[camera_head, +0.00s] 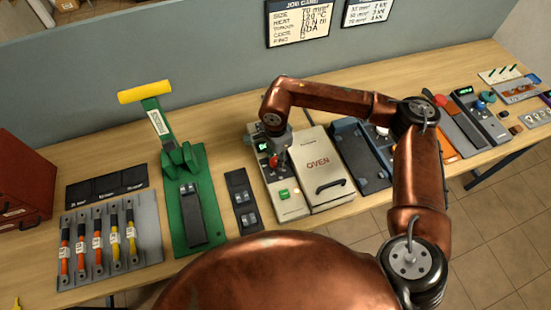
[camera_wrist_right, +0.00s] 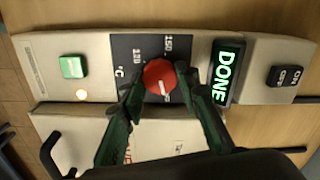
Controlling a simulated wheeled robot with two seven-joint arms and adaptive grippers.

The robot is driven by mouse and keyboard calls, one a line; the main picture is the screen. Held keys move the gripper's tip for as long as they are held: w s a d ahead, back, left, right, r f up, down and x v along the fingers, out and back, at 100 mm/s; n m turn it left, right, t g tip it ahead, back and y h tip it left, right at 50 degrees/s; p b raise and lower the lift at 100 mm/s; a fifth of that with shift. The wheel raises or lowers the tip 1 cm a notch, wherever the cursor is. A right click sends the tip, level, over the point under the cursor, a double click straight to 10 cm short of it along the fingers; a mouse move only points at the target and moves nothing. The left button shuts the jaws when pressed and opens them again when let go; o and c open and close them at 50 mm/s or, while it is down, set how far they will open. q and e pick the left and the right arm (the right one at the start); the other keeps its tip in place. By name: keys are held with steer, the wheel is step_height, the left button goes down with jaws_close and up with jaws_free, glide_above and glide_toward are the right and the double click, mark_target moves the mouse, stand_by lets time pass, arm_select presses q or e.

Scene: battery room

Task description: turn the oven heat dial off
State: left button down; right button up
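The oven heat dial is a red round knob (camera_wrist_right: 160,77) with a white pointer line, on a dark scale plate (camera_wrist_right: 126,50) marked 120 and 150. In the right wrist view the pointer is toward the bottom of the picture, by a small label that I cannot read. My right gripper (camera_wrist_right: 161,84) has one dark green finger on each side of the dial, close against it. The dial also shows red in the head view (camera_head: 273,160), under my right wrist. The oven (camera_head: 316,160) has a closed, light-coloured lid with a black handle. My left gripper is not in view.
A lit green DONE display (camera_wrist_right: 226,72), a black switch (camera_wrist_right: 285,76), a green button (camera_wrist_right: 73,66) and a glowing lamp (camera_wrist_right: 82,95) share the panel. A green lever press (camera_head: 190,215) stands left. A dark blue tray (camera_head: 358,158) is right of the oven.

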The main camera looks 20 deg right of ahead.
steer(key=o, duration=0.4)
steer(key=shift+o, duration=0.2)
step_height(320, 180, up, 12)
stand_by(0.4)
stand_by(0.4)
